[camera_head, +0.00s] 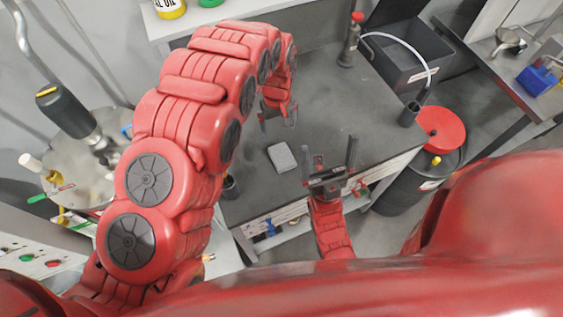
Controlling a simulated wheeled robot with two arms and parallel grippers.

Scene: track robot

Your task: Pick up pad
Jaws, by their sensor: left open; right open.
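A small light grey pad (282,156) lies flat on the dark grey table (330,100), left of the table's middle. My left gripper (278,120) hangs at the end of the red arm that arches in from the left. It is open and empty, just beyond the pad in the picture and apart from it. My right gripper (330,155) is open and empty at the table's front edge, to the right of the pad. Its two dark fingers point away from me, toward the table.
A dark grey bin (412,65) with a white hose and a bottle (350,45) stand at the table's back right. A black barrel (415,185) with a red funnel (442,128) stands right of the table. A metal drum (75,160) is at left. The table's middle is clear.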

